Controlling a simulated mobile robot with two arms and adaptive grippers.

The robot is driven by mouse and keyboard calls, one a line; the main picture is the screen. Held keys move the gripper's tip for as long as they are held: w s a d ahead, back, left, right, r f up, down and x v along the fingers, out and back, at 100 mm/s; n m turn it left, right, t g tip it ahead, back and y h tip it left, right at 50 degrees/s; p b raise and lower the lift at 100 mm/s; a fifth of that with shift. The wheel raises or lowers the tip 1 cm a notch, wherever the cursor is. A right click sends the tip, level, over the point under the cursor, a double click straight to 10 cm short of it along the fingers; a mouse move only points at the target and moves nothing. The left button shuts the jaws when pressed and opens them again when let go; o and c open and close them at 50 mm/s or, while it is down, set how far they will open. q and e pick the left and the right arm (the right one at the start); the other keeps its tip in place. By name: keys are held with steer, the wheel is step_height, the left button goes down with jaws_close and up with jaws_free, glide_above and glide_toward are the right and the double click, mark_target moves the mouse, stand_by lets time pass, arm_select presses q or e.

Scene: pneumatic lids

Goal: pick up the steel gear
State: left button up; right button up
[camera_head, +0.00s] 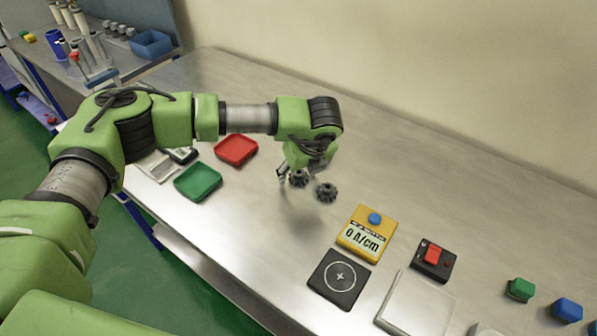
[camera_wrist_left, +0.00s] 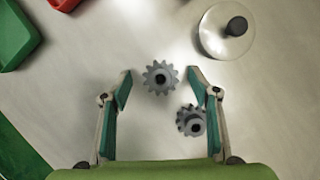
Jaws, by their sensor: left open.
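My left gripper (camera_head: 296,172) is pointed down over the steel table, open. In the left wrist view, a grey toothed gear (camera_wrist_left: 160,77) with a dark centre lies midway between the fingertips, with a gap on each side. A second, darker gear (camera_wrist_left: 191,120) lies closer in, beside the right finger; I cannot tell whether they touch. I cannot tell which gear is steel.
A pale disc with a black knob (camera_wrist_left: 227,33) lies near the gears. A red tray (camera_head: 236,150) and a green tray (camera_head: 198,183) are left of the gripper. A yellow meter (camera_head: 367,233), a black pad (camera_head: 339,279) and a red switch (camera_head: 432,257) stand right. The table behind is clear.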

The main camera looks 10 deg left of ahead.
arm_select(q)
steer(key=shift+f, duration=0.15)
steer(key=shift+w, duration=0.1)
steer(key=c, duration=1.4)
